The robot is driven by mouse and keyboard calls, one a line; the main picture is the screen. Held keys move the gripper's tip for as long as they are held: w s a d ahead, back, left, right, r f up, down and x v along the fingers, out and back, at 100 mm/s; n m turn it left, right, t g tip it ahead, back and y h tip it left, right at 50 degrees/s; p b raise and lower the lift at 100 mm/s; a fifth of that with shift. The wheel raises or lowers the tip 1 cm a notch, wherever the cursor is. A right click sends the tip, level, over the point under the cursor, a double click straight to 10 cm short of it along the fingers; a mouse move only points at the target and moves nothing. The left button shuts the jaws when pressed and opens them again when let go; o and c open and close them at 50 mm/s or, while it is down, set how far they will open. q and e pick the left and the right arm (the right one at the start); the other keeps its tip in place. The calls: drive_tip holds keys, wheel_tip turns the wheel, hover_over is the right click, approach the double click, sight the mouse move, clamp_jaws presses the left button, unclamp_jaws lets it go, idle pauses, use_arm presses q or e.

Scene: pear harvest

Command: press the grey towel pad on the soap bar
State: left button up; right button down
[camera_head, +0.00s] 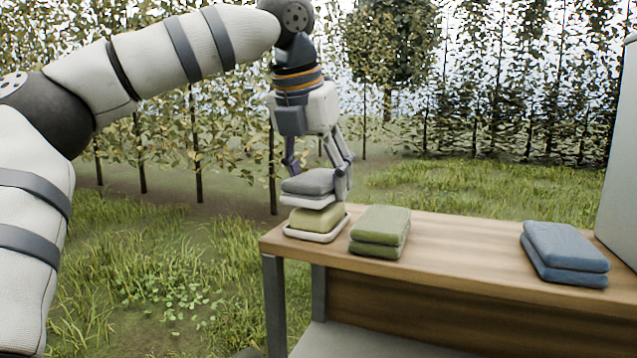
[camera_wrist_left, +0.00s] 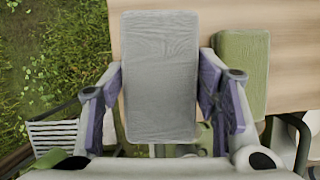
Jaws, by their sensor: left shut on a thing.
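My left gripper (camera_head: 316,168) points down and is shut on the grey towel pad (camera_head: 308,182), which has a pale lower layer. In the left wrist view the grey pad (camera_wrist_left: 160,75) lies between the two fingers and hides most of what is below. The yellow-green soap bar (camera_head: 316,217) lies in a white dish (camera_head: 313,236) at the table's left end. The pad is right above the soap bar; I cannot tell whether they touch. My right gripper is not in view.
A folded green towel (camera_head: 380,231) lies just right of the soap dish. A folded blue towel (camera_head: 565,253) lies farther right on the wooden table (camera_head: 460,250). The tabletop between the two towels is clear. A pale upright block (camera_head: 617,150) stands at the right edge.

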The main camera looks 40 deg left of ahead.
sight(318, 175)
use_arm(q)
drive_tip(key=shift+r, duration=3)
drive_tip(key=shift+f, duration=0.1)
